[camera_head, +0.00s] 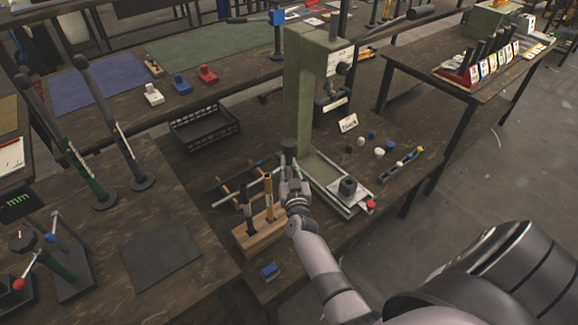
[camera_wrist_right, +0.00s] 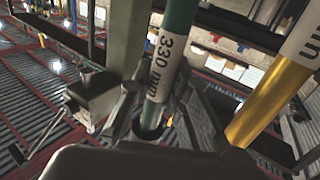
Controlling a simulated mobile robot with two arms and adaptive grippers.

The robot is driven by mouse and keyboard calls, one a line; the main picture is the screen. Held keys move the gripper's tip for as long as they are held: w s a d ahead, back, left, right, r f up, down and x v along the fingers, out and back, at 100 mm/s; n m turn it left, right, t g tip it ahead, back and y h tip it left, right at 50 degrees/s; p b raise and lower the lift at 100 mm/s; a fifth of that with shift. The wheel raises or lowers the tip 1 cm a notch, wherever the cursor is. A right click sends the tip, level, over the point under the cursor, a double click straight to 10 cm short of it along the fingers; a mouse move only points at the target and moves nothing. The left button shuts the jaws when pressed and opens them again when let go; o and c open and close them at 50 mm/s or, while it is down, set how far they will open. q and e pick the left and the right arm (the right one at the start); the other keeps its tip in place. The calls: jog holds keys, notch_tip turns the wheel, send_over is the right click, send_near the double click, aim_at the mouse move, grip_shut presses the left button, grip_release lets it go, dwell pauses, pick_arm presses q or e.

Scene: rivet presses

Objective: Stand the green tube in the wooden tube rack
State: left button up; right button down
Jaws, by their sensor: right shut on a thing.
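The green tube (camera_head: 289,157) stands roughly upright in my right gripper (camera_head: 291,188), which is shut on it. In the right wrist view, the green tube (camera_wrist_right: 151,115) with its white "330 mm" label lies between the fingers (camera_wrist_right: 165,120). The wooden tube rack (camera_head: 262,236) stands on the table just left of my right gripper. It holds a black tube (camera_head: 248,213) and a yellow tube (camera_head: 269,194). The yellow tube also shows close beside the fingers in the right wrist view (camera_wrist_right: 262,106). My gripper and wrist hide the green tube's lower end, so I cannot tell whether it is seated.
A green press (camera_head: 305,95) stands right behind my right gripper, with its base plate (camera_head: 345,197) beside it. A small blue block (camera_head: 269,270) lies in front of the rack. A black basket (camera_head: 204,128) sits farther back. Several small caps lie to the right.

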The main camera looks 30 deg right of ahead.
aim_at(289, 176)
jog(key=shift+f+b, duration=1.7)
jog(key=shift+f, duration=0.4)
jog(key=c, duration=1.4)
grip_release()
jog(key=shift+c, duration=0.2)
jog(key=shift+s, duration=0.1)
jog(key=v, duration=0.7)
jog(key=shift+s+a, duration=0.1)
jog(key=shift+s, duration=0.05)
